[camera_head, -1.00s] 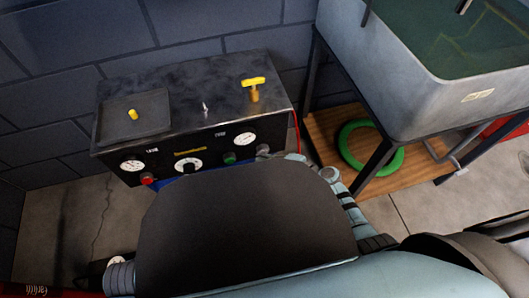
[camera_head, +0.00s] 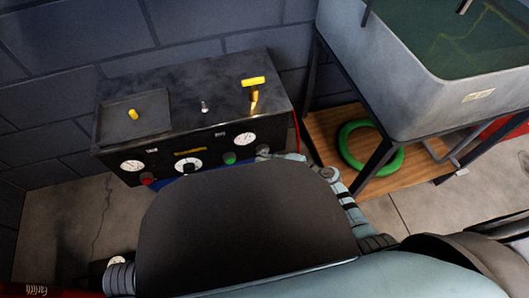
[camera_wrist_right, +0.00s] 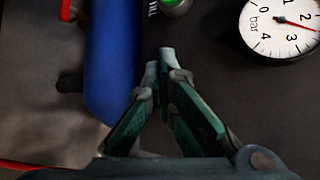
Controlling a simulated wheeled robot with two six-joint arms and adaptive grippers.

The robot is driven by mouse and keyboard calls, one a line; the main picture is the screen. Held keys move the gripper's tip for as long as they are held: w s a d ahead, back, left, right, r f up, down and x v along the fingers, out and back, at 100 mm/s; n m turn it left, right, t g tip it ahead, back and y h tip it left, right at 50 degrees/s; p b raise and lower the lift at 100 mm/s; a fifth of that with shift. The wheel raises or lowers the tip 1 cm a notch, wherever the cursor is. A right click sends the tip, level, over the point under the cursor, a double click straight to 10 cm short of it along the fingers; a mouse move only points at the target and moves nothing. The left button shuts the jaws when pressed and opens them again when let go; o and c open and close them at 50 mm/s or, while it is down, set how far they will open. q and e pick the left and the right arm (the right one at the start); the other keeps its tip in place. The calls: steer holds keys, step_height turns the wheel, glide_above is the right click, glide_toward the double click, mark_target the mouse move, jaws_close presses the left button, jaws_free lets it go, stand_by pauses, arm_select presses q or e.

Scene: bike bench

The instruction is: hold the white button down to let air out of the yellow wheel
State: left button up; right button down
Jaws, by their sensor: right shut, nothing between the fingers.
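My right gripper (camera_head: 264,151) is at the right front of the dark control box (camera_head: 187,80), close to its right gauge (camera_head: 245,139) and green button (camera_head: 229,158). In the right wrist view, its fingertips (camera_wrist_right: 165,62) are together with nothing between them. The gauge (camera_wrist_right: 282,25), marked in bar, and the edge of the green button (camera_wrist_right: 170,3) also show there. I cannot make out a white button on the front panel. A small pale knob (camera_head: 204,106) stands on top of the box. No yellow wheel shows. My left gripper is out of view.
A blue cylinder (camera_wrist_right: 109,55) is left of my right fingers. A green ring (camera_head: 346,148) lies on a wooden shelf (camera_head: 318,124) under a sink (camera_head: 405,70).

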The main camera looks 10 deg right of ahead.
stand_by(0.8)
steer(key=shift+s, duration=0.85)
steer(key=s, duration=0.1)
steer(key=s+p, duration=0.1)
steer(key=s, duration=0.3)
steer(key=shift+d, duration=0.25)
steer(key=shift+f, duration=0.1)
stand_by(0.4)
